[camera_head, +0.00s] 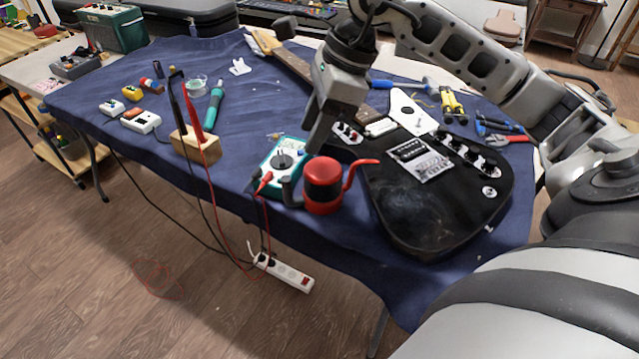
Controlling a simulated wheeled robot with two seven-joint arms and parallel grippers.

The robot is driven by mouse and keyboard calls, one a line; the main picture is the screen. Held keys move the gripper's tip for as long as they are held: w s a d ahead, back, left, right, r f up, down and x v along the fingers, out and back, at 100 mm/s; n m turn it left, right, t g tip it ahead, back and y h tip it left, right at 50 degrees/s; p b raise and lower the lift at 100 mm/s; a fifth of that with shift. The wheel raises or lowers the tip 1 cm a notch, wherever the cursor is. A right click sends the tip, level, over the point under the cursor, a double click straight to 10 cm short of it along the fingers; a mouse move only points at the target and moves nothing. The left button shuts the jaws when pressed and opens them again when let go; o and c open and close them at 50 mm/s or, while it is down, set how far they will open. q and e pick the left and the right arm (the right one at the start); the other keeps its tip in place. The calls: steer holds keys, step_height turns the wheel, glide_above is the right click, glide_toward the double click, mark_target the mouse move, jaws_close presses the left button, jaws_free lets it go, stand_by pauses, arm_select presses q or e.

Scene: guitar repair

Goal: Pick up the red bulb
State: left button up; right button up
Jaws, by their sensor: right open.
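A red, rounded can-like thing (324,184) with a dark band, a red spout to the right and a dark handle to the left stands upright at the table's front edge. It is the largest red rounded thing in view, and I cannot tell for sure that it is the red bulb. My right gripper (316,148) points down just above and behind it, open and apart from it, with nothing seen between the fingers. The fingers overlap in this view. My left gripper is out of view.
A black electric guitar (415,215) lies right of the red thing. A teal multimeter (283,162) with red and black leads sits close on its left. A wooden block (197,147) holds probes. The blue cloth's left middle is fairly clear.

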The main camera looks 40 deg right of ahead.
mark_target(288, 175)
steer(key=x, duration=1.1)
steer(key=shift+w+a+f, duration=0.2)
steer(key=shift+a+f, duration=0.05)
steer(key=shift+a, duration=0.15)
jaws_close()
